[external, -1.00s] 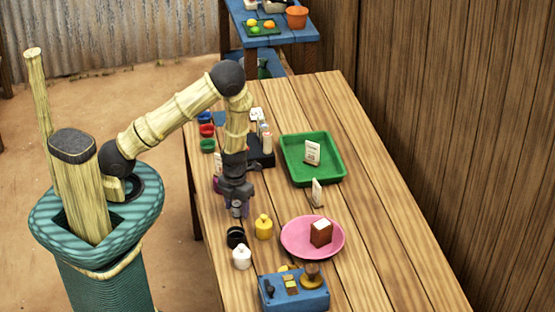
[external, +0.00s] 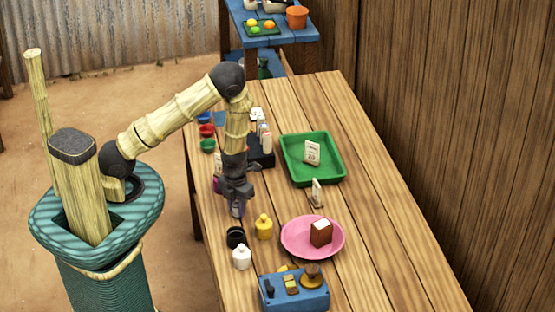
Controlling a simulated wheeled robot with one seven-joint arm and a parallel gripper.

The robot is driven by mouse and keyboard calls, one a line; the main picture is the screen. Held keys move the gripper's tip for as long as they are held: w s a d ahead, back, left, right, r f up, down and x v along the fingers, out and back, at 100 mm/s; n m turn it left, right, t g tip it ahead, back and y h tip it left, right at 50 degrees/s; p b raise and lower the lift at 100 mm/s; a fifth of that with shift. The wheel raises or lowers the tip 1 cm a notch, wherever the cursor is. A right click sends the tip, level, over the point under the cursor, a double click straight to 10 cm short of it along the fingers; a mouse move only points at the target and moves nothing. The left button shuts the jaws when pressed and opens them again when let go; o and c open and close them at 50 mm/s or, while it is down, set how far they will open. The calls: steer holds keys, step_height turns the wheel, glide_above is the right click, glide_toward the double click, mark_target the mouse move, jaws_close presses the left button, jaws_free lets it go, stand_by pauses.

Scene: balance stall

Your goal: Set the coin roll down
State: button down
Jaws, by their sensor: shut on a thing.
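My gripper (external: 237,198) points down over the left part of the wooden table. It is shut on a small greyish-purple coin roll (external: 237,209), which shows below the fingers, roughly upright. The fingers hide its upper part. I cannot tell whether its bottom touches the table. It is just behind a black weight (external: 236,238) and a yellow weight (external: 264,227).
A white weight (external: 242,257) stands in front of the black one. To the right are a pink plate (external: 291,248) with a brown block (external: 321,233), a small card (external: 317,192) and a green tray (external: 330,172). A blue box (external: 312,302) stands in front. Upright rolls (external: 265,139) stand behind.

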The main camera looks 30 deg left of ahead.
mark_target(237, 203)
steer(key=shift+r, duration=0.15)
step_height(237, 203, up, 10)
steer(key=p, duration=0.7)
steer(key=shift+p, duration=0.3)
stand_by(0.3)
